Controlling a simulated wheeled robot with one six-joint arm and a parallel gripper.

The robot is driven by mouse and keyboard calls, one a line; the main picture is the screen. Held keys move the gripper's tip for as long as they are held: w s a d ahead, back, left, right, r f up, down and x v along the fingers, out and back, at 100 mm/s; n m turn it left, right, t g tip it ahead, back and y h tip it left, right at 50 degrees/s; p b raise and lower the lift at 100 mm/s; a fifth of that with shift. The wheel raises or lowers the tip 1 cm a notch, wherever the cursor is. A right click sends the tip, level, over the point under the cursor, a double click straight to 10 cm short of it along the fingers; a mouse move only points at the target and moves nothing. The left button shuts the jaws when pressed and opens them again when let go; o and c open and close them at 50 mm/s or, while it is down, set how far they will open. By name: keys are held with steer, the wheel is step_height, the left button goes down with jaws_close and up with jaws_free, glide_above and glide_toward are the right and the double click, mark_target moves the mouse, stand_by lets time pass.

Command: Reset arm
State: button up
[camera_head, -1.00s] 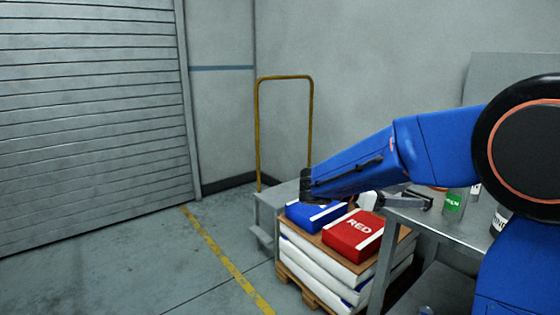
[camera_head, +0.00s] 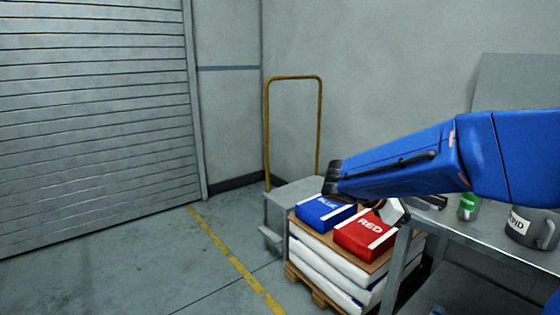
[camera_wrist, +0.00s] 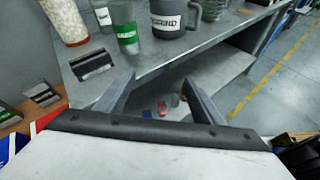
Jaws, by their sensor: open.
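My blue arm (camera_head: 410,162) reaches in from the right in the head view, over the bench corner. My gripper (camera_wrist: 158,84) is open and empty in the wrist view, its two grey fingers apart at the bench's front edge. In the head view it is mostly hidden behind my forearm. A green-labelled glass container (camera_wrist: 126,30) and a dark grey mug (camera_wrist: 168,20) with a white label stand on the bench beyond the fingers. Neither is touched.
A blue box (camera_head: 326,212) and a red box (camera_head: 366,235) lie on a pallet stack beside the metal bench (camera_head: 478,236). A yellow-handled cart (camera_head: 290,197) stands behind. Floor is clear left of the yellow line (camera_head: 237,262). A speckled cup (camera_wrist: 64,20) stands on the bench.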

steer(key=s+a+f+m+y, duration=0.1)
steer(key=s+f+m+y, duration=0.2)
steer(key=s, duration=0.3)
steer(key=s+a+f+m+t+y, duration=0.1)
steer(key=s+f+m+y, duration=0.25)
steer(key=s, duration=0.25)
steer(key=s+a+f+m+y, duration=0.1)
steer(key=s+f+m+y, duration=0.1)
steer(key=s+m+y, duration=0.3)
steer(key=s+a+f+m+t+y, duration=0.2)
steer(key=s+a+m+t, duration=0.1)
steer(key=s+a+m, duration=0.1)
steer(key=shift+s+a+m, duration=0.35)
steer(key=shift+s+a, duration=0.35)
steer(key=shift+s, duration=0.05)
